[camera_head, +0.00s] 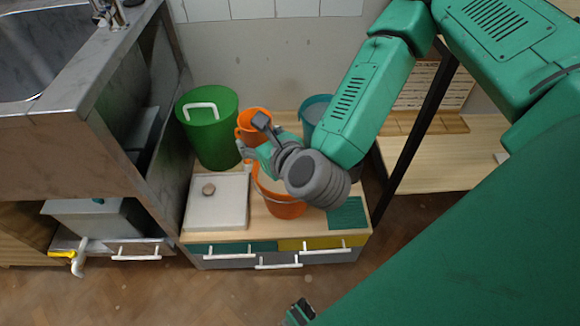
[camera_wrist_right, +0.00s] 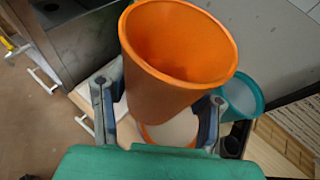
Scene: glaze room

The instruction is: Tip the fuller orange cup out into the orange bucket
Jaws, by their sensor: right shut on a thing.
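My right gripper (camera_head: 252,138) is shut on an orange cup (camera_head: 254,120), above and behind the orange bucket (camera_head: 284,208). In the right wrist view the cup (camera_wrist_right: 165,95) sits between the two fingers (camera_wrist_right: 157,108). Its mouth shows plain orange inner wall; its bottom is hidden, so I cannot tell what it holds. The bucket stands on the wooden top, partly hidden by my right wrist. Its rim and pale inside (camera_wrist_right: 178,133) show below the cup in the wrist view. I see no second orange cup.
A green bin (camera_head: 212,140) with a white handle stands at the left. A white tray (camera_head: 228,222) with a small round brown thing (camera_head: 208,189) lies in front of it. A teal bucket (camera_head: 312,106) is behind my right arm. A green ribbed mat (camera_head: 348,215) lies at right.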

